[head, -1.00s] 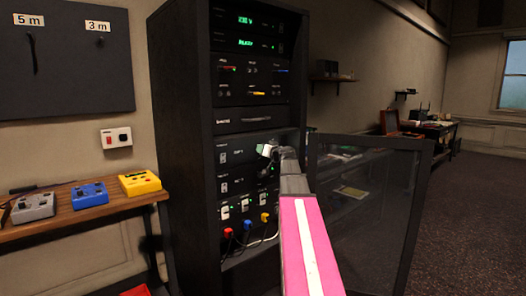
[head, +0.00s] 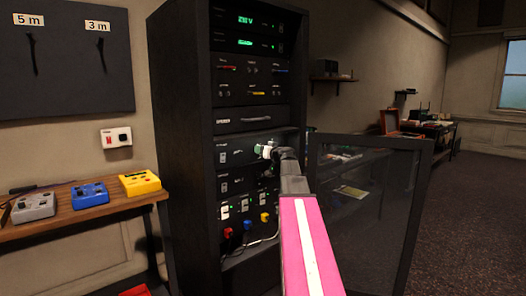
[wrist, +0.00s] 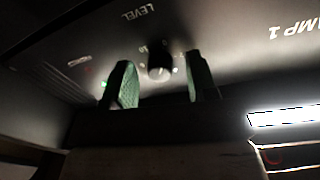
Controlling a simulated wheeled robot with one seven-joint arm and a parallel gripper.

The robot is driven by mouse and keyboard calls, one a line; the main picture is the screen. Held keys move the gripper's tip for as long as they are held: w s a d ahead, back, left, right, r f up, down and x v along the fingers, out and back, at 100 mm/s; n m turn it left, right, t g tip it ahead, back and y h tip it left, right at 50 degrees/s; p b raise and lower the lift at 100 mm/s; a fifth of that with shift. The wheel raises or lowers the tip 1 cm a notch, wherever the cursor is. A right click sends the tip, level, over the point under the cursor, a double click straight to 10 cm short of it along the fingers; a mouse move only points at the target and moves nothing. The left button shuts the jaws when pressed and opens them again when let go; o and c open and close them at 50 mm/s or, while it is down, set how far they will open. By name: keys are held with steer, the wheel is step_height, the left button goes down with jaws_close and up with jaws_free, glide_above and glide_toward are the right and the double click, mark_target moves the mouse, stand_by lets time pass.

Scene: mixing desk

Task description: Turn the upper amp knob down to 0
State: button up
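The upper amp (head: 236,153) is a dark unit in the rack, below the drawer. In the wrist view its panel reads AMP 1 and LEVEL. My gripper (wrist: 161,82) is open, with one green-padded fingertip on each side of the knob. Gaps show between the knob and both fingers. In the head view my gripper (head: 264,151) is at the right part of the upper amp's front, and the knob is hidden there. The knob's exact setting is not readable.
The black rack (head: 184,150) has an open glass door (head: 368,205) right of my arm. A lower amp (head: 236,186) and coloured plugs (head: 246,225) sit below the upper amp. A drawer (head: 250,119) is above. A wooden shelf (head: 110,214) with coloured boxes stands left.

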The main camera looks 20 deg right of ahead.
steer(key=v, duration=1)
steer(key=shift+s+d, duration=0.15)
steer(key=shift+s, duration=0.2)
steer(key=s+a+f+g, duration=0.3)
steer(key=a+f+g, duration=0.2)
steer(key=a+f, duration=0.7)
steer(key=s+a+f+g, duration=0.45)
steer(key=a+f, duration=0.25)
steer(key=f, duration=0.8)
steer(key=s+a+f+g+h, duration=0.2)
steer(key=s+a+f+g, duration=0.1)
steer(key=s+f, duration=0.5)
steer(key=s+a+f+m+g+h, duration=0.1)
steer(key=s+a+f+g+h, duration=0.2)
steer(key=s+f, duration=0.5)
steer(key=shift+a+f+g, duration=0.8)
steer(key=shift+f+g, duration=0.05)
steer(key=shift+f, duration=0.1)
